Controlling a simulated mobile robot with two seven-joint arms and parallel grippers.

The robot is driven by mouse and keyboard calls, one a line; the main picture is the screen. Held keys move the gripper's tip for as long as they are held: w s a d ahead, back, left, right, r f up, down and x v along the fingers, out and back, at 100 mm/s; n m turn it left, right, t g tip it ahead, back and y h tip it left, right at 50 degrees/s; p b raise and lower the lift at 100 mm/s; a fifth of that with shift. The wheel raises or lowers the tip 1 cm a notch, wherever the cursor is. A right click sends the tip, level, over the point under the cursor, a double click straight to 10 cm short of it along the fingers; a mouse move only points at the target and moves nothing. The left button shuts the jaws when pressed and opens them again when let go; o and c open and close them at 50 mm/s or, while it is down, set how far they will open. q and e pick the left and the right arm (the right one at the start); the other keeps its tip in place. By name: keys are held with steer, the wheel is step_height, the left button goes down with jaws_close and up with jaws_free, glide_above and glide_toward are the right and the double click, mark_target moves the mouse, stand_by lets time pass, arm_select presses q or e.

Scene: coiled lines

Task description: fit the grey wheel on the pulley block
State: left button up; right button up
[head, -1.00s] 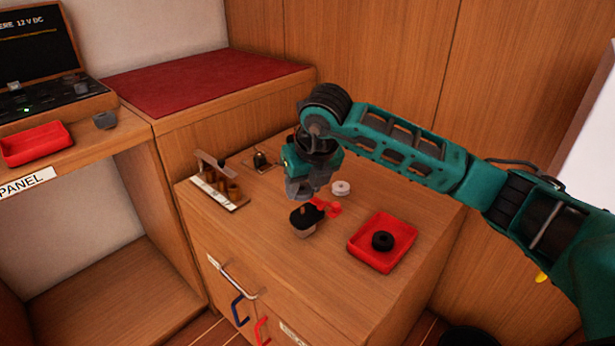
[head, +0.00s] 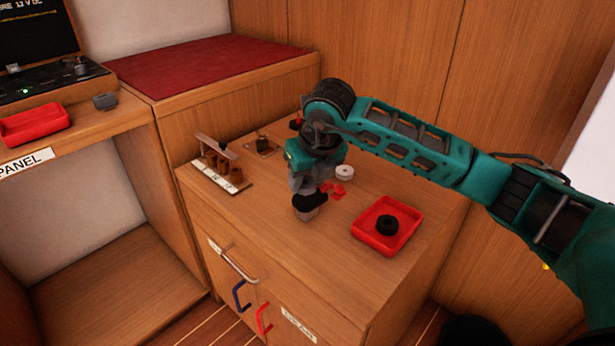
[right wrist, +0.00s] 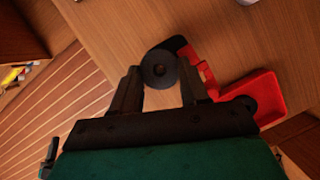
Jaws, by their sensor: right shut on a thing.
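My right gripper (head: 308,188) points down over the front middle of the cabinet top. In the right wrist view its two fingers (right wrist: 160,80) are shut on a dark grey wheel (right wrist: 160,66) with a centre hole. My left gripper is out of view.
A red tray (head: 361,234) holding a black wheel (head: 386,225) is at the right. A pale wheel (head: 344,172) lies behind the red parts. A rack with brown pieces (head: 219,162) and a small fitting (head: 262,146) stand at the back left. The front right corner is clear.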

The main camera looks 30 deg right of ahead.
arm_select(q)
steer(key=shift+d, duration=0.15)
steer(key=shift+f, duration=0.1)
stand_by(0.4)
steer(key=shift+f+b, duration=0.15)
steer(key=shift+b, duration=0.2)
stand_by(0.7)
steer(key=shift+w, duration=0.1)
stand_by(0.4)
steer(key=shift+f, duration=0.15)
stand_by(0.3)
